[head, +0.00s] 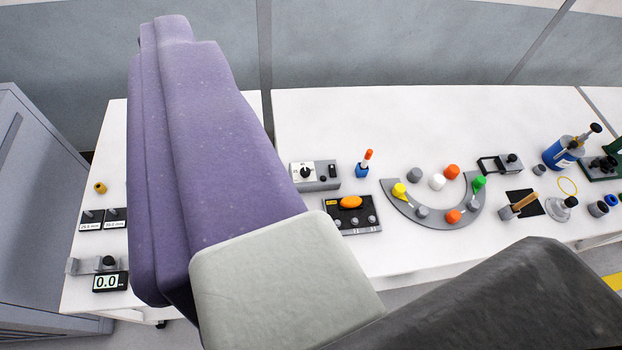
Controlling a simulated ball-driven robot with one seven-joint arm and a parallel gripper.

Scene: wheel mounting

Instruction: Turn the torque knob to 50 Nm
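A grey box (328,183) with a white dial plate and a black knob (306,172) stands on the left part of the white table. This looks like the torque knob; the scale marks around it are too small to read. A small black switch or button sits to the right of the knob on the same box. My gripper is not in view. Large purple, pale grey and dark parts of my own arm fill the middle and lower right and hide part of the tables.
A black panel (352,220) with an orange handle lies just below the knob box. An orange-topped screwdriver in a blue holder (362,170) stands right of it. A curved grey tray (410,207) holds colored caps. A display (109,282) reads 0.0 at left. Blue bottle (563,153) at right.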

